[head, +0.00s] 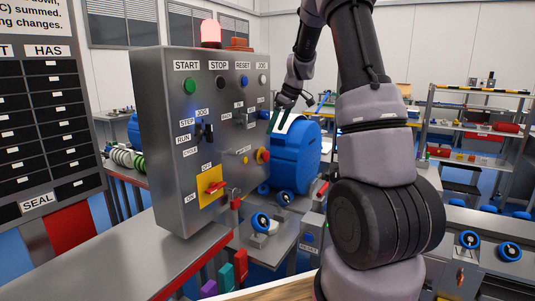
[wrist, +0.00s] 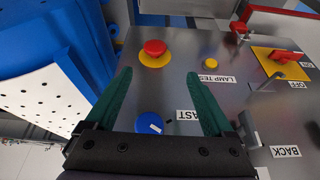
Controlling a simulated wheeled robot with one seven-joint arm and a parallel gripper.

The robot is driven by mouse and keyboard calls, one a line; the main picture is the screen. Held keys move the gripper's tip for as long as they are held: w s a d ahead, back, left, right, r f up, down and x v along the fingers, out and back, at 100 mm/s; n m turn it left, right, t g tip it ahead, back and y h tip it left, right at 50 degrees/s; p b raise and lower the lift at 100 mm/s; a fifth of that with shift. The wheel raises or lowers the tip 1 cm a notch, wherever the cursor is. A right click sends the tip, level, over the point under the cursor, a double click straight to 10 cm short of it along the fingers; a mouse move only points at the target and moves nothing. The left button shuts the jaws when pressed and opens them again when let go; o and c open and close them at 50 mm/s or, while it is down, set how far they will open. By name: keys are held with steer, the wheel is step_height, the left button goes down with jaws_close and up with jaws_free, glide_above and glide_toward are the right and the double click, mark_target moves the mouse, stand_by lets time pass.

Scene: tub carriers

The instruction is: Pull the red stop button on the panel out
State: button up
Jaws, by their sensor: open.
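The red stop button (head: 263,155), a mushroom head on a yellow ring, sits at the lower right of the grey panel (head: 160,130) in the head view. In the wrist view the red button (wrist: 154,47) is near the top middle, just beyond the fingertips. My gripper (wrist: 158,73) is open and empty, its green fingers pointing toward the panel on either side of the button's line. In the head view my gripper (head: 284,110) is small, at the panel's right edge, above the button. I cannot tell how far the fingertips are from the panel face.
A blue button (wrist: 149,123) lies between the fingers' bases in the wrist view. A small yellow button (wrist: 210,64) and a red rotary switch (wrist: 285,56) on a yellow plate are to the right. A blue tub (head: 292,155) stands close beside the panel.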

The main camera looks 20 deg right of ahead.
mark_target(267, 152)
steer(key=shift+n, duration=0.3)
steer(key=x, duration=0.8)
steer(key=d+x, duration=0.1)
steer(key=x, duration=0.3)
steer(key=shift+w+f, duration=0.25)
steer(key=shift+w, duration=0.1)
